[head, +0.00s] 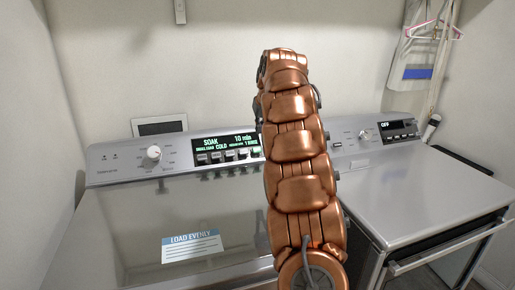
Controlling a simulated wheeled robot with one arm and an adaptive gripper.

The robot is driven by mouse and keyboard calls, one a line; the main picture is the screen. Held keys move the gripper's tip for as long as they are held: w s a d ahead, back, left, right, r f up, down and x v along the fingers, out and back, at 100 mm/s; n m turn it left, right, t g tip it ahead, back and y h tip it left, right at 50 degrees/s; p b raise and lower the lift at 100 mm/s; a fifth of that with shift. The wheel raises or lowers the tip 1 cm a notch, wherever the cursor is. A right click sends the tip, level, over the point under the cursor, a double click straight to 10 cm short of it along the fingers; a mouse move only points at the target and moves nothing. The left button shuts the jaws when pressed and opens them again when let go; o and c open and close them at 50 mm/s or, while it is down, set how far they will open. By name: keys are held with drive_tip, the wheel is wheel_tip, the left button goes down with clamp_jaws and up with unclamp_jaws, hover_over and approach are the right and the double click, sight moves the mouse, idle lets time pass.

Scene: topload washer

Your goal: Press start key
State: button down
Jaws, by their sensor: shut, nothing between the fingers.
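The topload washer (130,215) stands at the left with its lid shut. Its control panel (125,170) has a round knob (152,153) and a lit display (222,142) reading "SOAK", "10 min" and "COLD". A row of small keys (230,155) sits under the display. Their labels are too small to read, so I cannot tell which is the start key. My copper arm crosses the panel just right of the display and hides part of it. My gripper is hidden behind the arm, so its distance from the keys does not show.
A second machine (425,190) stands at the right, with a display (393,125) reading "OFF" and a front handle (450,245). A "LOAD EVENLY" label (193,245) is on the washer lid. Hangers (433,30) hang at the upper right. The lid's left side is clear.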

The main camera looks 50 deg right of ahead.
drive_tip(key=shift+d, duration=1.2)
drive_tip(key=p, duration=0.3)
approach(257, 149)
drive_tip(key=x, duration=0.4)
drive_tip(key=shift+s+f, duration=0.1)
drive_tip(key=shift+f, duration=0.3)
drive_tip(key=shift+p+x, duration=0.45)
drive_tip(key=shift+x, duration=0.8)
